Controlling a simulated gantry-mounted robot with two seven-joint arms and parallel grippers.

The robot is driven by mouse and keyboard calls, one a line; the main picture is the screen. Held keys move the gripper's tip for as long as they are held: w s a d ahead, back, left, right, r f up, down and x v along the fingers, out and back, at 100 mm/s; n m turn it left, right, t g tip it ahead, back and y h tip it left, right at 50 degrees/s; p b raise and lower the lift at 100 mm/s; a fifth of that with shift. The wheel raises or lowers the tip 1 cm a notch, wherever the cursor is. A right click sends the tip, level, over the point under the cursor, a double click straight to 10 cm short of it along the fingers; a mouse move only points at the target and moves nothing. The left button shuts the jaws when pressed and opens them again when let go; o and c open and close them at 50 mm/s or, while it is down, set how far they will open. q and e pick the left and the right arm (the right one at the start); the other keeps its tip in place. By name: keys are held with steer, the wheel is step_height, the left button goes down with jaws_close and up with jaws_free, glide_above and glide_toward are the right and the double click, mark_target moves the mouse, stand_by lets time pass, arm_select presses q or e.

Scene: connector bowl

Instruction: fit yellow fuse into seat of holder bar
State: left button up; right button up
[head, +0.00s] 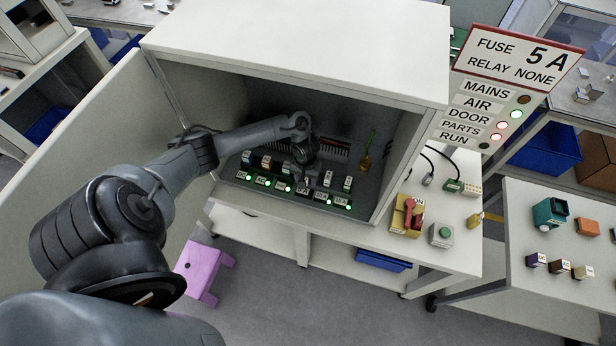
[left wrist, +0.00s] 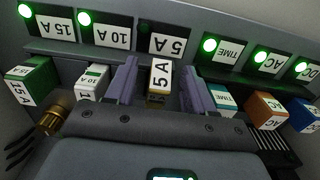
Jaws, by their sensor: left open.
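In the left wrist view the fuse (left wrist: 160,76) is a small block with a white 5A label and a yellow-brown lower part. It stands between the two purple fingers of my left gripper (left wrist: 160,88), which is open with a gap on each side of it. Behind it is the holder bar (left wrist: 222,64) with its row of labels; the 5A plate (left wrist: 166,40) has a dark lamp, the other visible lamps are green. I cannot tell how deep the fuse sits. In the head view my left gripper (head: 308,180) is inside the cabinet and hides the fuse. My right gripper is not in view.
Neighbouring blocks, 10A (left wrist: 92,82) and TIME (left wrist: 222,100), stand close beside the fingers. The cabinet (head: 300,40) roof and walls surround the arm. A red-handled yellow switch (head: 407,214) and green button (head: 441,234) are at right. The sign (head: 518,56) reads FUSE 5A.

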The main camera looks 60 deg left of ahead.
arm_select(q)
steer(key=shift+c, duration=0.4)
jaws_close()
steer(key=shift+r, duration=0.1)
